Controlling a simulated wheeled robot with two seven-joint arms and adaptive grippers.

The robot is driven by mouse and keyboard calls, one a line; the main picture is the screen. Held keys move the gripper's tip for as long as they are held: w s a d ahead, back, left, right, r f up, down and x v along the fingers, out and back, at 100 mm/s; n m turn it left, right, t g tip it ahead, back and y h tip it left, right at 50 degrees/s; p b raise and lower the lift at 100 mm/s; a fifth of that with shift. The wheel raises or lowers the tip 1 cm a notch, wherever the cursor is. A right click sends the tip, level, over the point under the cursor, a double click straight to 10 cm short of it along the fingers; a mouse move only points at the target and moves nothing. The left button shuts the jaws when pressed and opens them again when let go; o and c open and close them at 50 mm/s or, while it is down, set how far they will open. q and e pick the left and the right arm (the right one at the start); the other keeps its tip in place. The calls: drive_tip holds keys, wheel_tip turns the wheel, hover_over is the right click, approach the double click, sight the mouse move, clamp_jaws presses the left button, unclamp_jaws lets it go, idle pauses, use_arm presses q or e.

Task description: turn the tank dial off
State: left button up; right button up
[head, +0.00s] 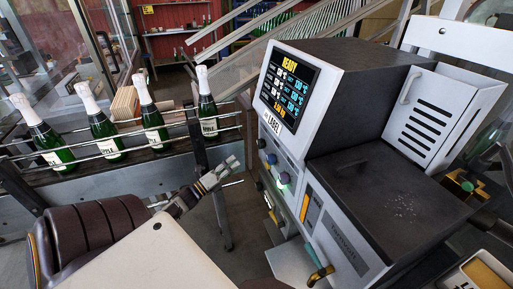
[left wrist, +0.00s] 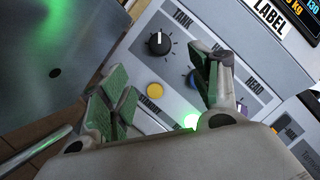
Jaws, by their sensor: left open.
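The tank dial (left wrist: 158,43) is a black knob with a white pointer mark, under the word TANK on the grey panel in the left wrist view. In the head view it is a small dark knob (head: 262,143) at the panel's upper end. My left gripper (head: 234,172) is open and empty, to the left of the panel and apart from it. In the left wrist view its green-padded fingers (left wrist: 165,88) are spread below the tank dial, which lies beyond them.
A blue dial (left wrist: 192,78) sits beside the tank dial, partly behind a finger. A yellow button (left wrist: 155,90) and a lit green lamp (left wrist: 190,121) are lower on the panel. The machine's screen (head: 288,88) reads READY. Green bottles (head: 105,135) stand on a railed conveyor at left.

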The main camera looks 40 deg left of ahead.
use_arm(q)
drive_tip(key=shift+w+r, duration=0.1)
drive_tip(key=shift+w, duration=0.1)
idle(0.4)
approach(258, 145)
drive_tip(key=shift+p+x, duration=0.5)
drive_tip(key=shift+x, duration=3.95)
use_arm(e)
drive_tip(key=shift+s+a+r, duration=0.3)
drive_tip(key=shift+a+r, duration=0.3)
drive_tip(key=shift+a, duration=0.1)
use_arm(q)
drive_tip(key=shift+d+r, duration=0.1)
drive_tip(key=shift+d, duration=0.05)
drive_tip(key=c, duration=1)
drive_tip(key=shift+c, duration=0.2)
drive_tip(key=shift+p, duration=0.4)
use_arm(e)
drive_tip(key=shift+d+r, duration=0.1)
drive_tip(key=shift+r, duration=0.15)
